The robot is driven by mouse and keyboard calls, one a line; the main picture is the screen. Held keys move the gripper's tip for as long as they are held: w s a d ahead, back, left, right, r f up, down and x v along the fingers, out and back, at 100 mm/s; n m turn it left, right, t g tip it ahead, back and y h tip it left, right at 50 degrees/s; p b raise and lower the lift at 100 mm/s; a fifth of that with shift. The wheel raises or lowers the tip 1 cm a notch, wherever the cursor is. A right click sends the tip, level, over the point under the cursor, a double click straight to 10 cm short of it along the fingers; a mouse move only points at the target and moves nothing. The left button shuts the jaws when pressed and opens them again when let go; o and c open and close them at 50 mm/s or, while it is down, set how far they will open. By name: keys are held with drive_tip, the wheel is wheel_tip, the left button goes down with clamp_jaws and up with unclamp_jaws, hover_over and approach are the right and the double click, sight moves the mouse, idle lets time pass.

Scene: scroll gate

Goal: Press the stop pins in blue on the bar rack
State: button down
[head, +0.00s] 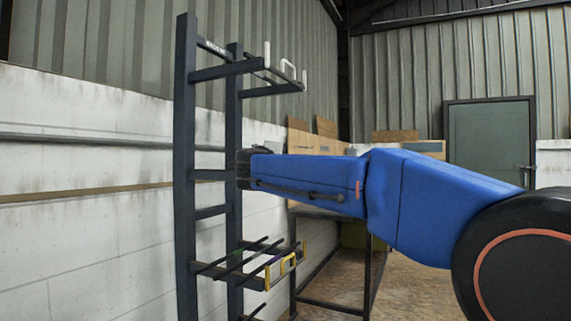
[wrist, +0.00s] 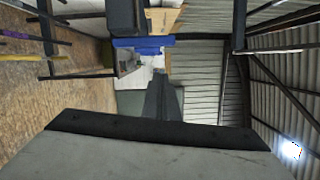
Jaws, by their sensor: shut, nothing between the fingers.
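The dark bar rack (head: 184,130) stands left of centre in the head view. Its upper arms carry white stop pins (head: 289,68), and its lower arms carry yellow ones (head: 280,268). The middle level is largely hidden behind my blue arm. In the wrist view a blue piece (wrist: 143,42) lies against a dark rack part; I cannot tell whether it is one stop pin or several. My gripper (wrist: 161,76) is shut and empty, pointing towards the blue piece's side of that view. In the head view the gripper is largely hidden at the rack; contact cannot be told.
Several dark bars (head: 232,262) lie across the lower rack arms. A dark-framed table (head: 368,275) with cardboard boxes (head: 312,140) stands behind. A block wall (head: 80,235) runs close on the left. A green door (head: 489,140) is at the back right.

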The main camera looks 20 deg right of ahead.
drive_tip(key=shift+v, duration=1.2)
drive_tip(key=shift+d, duration=0.1)
drive_tip(key=s+d+f+m+g+y, duration=0.1)
drive_tip(key=s+f+m+g+y, duration=0.15)
drive_tip(key=s+f+m, duration=0.9)
drive_tip(key=s+d+f+m+g+y, duration=0.2)
drive_tip(key=s+f+m+g, duration=0.2)
drive_tip(key=s+f+m, duration=0.75)
drive_tip(key=s+a+f+m+g+y, duration=0.1)
drive_tip(key=s+a+f+m+y, duration=0.2)
drive_tip(key=s+a+f+m, duration=0.2)
drive_tip(key=s+a+f+m+g+y, duration=0.2)
drive_tip(key=s+a+f+m+y, duration=0.2)
drive_tip(key=s+f+m, duration=0.7)
wheel_tip(320, 180, down, 9)
drive_tip(key=a+m, duration=0.1)
drive_tip(key=m, duration=0.4)
drive_tip(key=shift+s+a, duration=0.2)
drive_tip(key=shift+s, duration=0.2)
drive_tip(key=shift+f, duration=0.15)
